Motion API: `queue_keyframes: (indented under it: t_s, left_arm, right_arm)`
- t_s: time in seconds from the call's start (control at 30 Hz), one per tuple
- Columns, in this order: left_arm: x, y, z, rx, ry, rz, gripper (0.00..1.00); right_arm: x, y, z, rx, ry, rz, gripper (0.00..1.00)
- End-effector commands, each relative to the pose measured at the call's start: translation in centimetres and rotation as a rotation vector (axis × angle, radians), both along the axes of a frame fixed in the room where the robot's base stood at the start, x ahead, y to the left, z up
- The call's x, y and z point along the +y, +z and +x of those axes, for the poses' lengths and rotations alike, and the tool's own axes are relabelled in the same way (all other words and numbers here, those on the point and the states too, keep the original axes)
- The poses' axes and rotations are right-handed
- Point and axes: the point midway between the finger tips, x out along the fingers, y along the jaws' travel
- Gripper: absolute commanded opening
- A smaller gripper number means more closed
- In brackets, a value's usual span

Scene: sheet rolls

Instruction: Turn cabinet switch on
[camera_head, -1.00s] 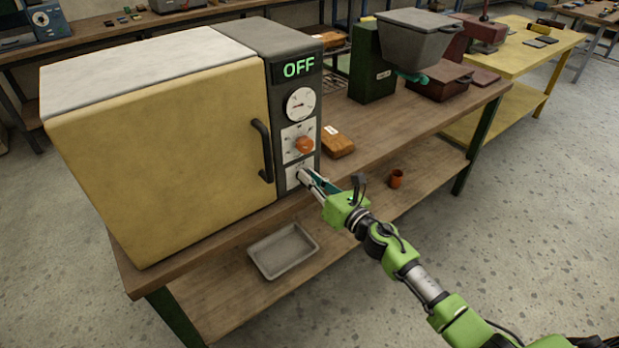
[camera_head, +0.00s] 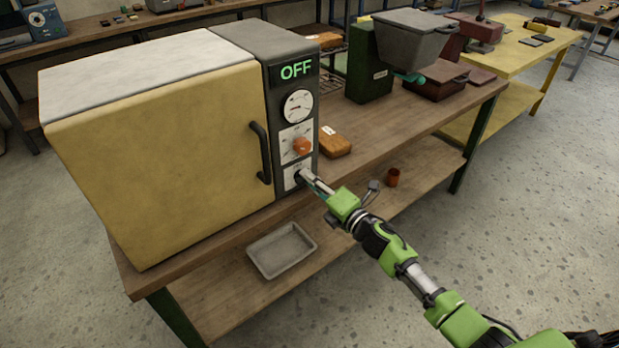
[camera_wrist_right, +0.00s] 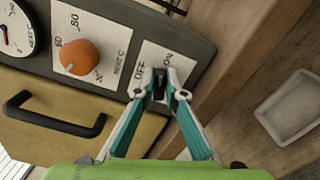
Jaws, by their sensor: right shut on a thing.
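The cabinet (camera_head: 160,150) is a yellow box with a grey control column, standing on a wooden workbench. Its display (camera_head: 296,70) reads OFF in green. The cabinet switch is a small dark knob (camera_wrist_right: 159,84) on the lowest white plate, marked OFF and ON in the right wrist view. My right gripper (camera_head: 305,176) is at this plate, and in the wrist view its fingers (camera_wrist_right: 160,88) are shut on the switch, partly hiding it. My left gripper is not in view.
Above the switch are an orange temperature knob (camera_head: 302,146) and a round gauge (camera_head: 298,106). A black door handle (camera_head: 261,152) sticks out to the left.

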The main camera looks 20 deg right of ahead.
Motion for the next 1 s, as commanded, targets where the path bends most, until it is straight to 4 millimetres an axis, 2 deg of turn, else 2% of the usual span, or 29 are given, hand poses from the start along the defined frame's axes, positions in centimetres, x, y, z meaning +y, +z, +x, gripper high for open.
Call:
queue_keyframes:
  t_s: [0.4,1.0]
  left_arm:
    - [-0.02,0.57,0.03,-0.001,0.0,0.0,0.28]
    - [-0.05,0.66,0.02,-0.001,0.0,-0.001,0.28]
  right_arm:
    - [-0.09,-0.31,0.02,0.087,-0.002,0.234,0.0]
    - [-0.09,-0.41,0.01,0.108,-0.002,0.292,0.0]
